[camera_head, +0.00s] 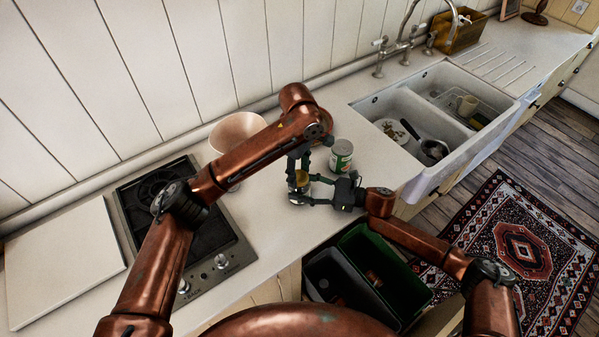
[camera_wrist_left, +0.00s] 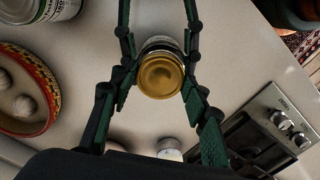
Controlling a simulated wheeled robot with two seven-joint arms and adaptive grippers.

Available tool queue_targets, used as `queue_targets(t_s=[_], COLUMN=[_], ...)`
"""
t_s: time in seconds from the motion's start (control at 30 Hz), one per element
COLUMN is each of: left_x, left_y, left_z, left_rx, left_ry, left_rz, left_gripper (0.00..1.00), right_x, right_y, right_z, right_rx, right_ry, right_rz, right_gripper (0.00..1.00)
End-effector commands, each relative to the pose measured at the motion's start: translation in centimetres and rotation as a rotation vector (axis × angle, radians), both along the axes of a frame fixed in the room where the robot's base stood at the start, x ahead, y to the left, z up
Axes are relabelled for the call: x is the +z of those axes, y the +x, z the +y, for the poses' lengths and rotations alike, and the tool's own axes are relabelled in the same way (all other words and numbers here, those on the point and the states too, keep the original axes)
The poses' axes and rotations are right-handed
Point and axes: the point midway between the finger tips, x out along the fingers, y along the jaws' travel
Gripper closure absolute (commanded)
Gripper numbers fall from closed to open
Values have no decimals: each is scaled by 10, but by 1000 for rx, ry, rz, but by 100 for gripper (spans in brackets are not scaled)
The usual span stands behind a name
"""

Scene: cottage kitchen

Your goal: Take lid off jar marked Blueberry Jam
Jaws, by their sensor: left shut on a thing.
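A small jar (camera_head: 301,178) with a gold lid (camera_wrist_left: 160,77) stands on the worktop. In the left wrist view its glass body shows just beyond the lid; no label can be read. My left gripper (camera_head: 299,174) reaches down from above and is shut on the gold lid. My right gripper (camera_head: 308,190) comes in low from the right, with one finger on each side of the jar's body. The frames do not show clearly whether its pads press on the glass. The lid lies over the jar, and any gap between them is hidden.
A green-and-white tin (camera_head: 341,156) stands just right of the grippers. A pale bowl (camera_head: 236,130) is behind my left arm, with a hob (camera_head: 222,262) at left. The double sink (camera_head: 389,106) is at right. Open bins (camera_head: 377,268) sit below the worktop's front edge.

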Motion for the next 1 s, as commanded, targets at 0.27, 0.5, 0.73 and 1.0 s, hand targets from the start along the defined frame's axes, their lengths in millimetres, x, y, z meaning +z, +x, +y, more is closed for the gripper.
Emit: queue_targets(t_s=[0.27,0.5,0.73,1.0], left_x=[1,2,9,18], left_y=[2,2,2,2], left_z=[3,3,3,2], left_rx=[6,5,5,2], left_ry=[2,2,2,2], left_rz=[-5,-5,-6,-3], left_gripper=[87,87,87,87], right_x=[0,0,-1,-1], right_y=[-2,-2,-1,0], right_z=[1,0,0,-1], right_rx=[6,5,3,0], right_ry=[2,1,-1,-2], right_rz=[-1,-1,0,0], right_gripper=[100,100,100,100])
